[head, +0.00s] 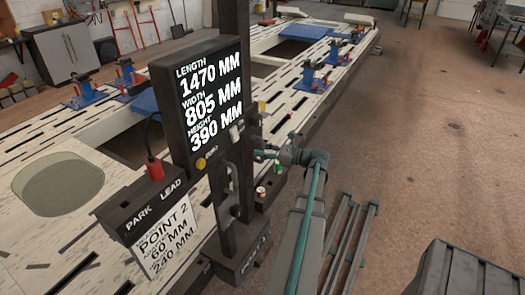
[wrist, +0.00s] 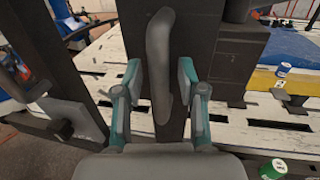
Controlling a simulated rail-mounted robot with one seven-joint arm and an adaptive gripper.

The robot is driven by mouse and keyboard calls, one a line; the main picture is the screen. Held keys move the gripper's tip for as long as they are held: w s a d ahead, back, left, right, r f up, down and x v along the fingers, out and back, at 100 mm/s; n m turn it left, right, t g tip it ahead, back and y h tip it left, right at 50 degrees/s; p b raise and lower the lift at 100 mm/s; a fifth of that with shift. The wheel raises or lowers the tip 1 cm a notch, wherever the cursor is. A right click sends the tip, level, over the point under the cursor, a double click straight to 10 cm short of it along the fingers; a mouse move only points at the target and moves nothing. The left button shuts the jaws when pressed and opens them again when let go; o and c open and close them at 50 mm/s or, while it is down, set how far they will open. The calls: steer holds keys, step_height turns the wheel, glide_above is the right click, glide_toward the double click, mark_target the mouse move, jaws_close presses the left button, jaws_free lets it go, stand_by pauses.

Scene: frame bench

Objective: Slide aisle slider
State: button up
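In the wrist view my gripper (wrist: 160,78) is open, with its two teal-edged fingers apart on either side of a grey vertical handle (wrist: 160,40). The handle is on a dark upright post (wrist: 140,75), and no firm contact with it shows. In the head view my gripper (head: 262,150) is just right of the dark upright (head: 243,120), partly hidden by its own wrist. A curved handle (head: 228,190) shows low on that upright, above a dark base (head: 235,262). I cannot tell if both views show the same handle.
A display (head: 208,100) reads length 1470, width 805, height 390 mm. Below it are a "PARK LEAD" box (head: 150,205) and a "POINT 2" card (head: 165,240). The white slotted bench (head: 40,150) carries blue clamps. Small cans (wrist: 272,169) stand to the right. Open floor (head: 440,130) lies right.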

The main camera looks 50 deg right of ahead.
steer(key=shift+s, duration=0.1)
steer(key=v, duration=1.1)
steer(key=shift+s, duration=0.35)
steer(key=shift+d, duration=0.15)
